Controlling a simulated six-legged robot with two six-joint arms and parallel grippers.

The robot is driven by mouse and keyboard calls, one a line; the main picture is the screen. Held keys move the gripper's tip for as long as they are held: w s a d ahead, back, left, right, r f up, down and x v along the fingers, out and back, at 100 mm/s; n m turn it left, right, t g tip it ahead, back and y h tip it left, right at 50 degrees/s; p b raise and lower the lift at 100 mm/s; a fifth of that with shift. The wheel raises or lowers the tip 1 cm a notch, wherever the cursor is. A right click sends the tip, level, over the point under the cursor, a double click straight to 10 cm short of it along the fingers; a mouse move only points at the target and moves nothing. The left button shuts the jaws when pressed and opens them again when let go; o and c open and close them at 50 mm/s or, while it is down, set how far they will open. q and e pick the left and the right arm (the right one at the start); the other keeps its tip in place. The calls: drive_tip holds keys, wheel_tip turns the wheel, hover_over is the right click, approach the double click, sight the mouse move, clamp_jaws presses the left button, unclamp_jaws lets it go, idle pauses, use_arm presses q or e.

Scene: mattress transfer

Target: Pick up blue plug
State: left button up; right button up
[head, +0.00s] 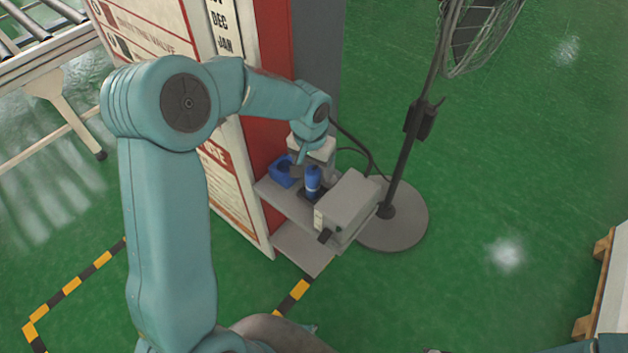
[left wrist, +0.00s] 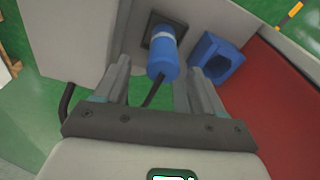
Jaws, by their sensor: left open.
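The blue plug (head: 313,182) stands on a dark square plate on a grey shelf, beside a grey box. In the left wrist view the plug (left wrist: 163,62) has a pale band, and a dark cable runs from its near end. My left gripper (head: 304,163) is above the shelf, close to the plug. In the left wrist view my left gripper (left wrist: 157,80) is open, with the plug showing between its fingers. I cannot tell whether either finger touches it. My right gripper is not in view.
A blue open holder (head: 281,171) sits next to the plug, also visible in the left wrist view (left wrist: 217,60). The grey box (head: 348,203) stands on the shelf (head: 290,205). A red-sided cabinet (head: 278,60) and a fan stand (head: 400,160) are close by.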

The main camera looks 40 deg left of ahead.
sight(313, 180)
use_arm(q)
drive_tip(key=shift+s+d+f, duration=0.1)
drive_tip(key=shift+s+f, duration=0.05)
drive_tip(key=shift+f, duration=0.4)
drive_tip(key=f, duration=0.5)
drive_tip(key=shift+w+a+f+p, duration=0.15)
drive_tip(key=shift+w+a+p, duration=0.15)
drive_tip(key=shift+s, duration=0.1)
drive_tip(key=c, duration=1.2)
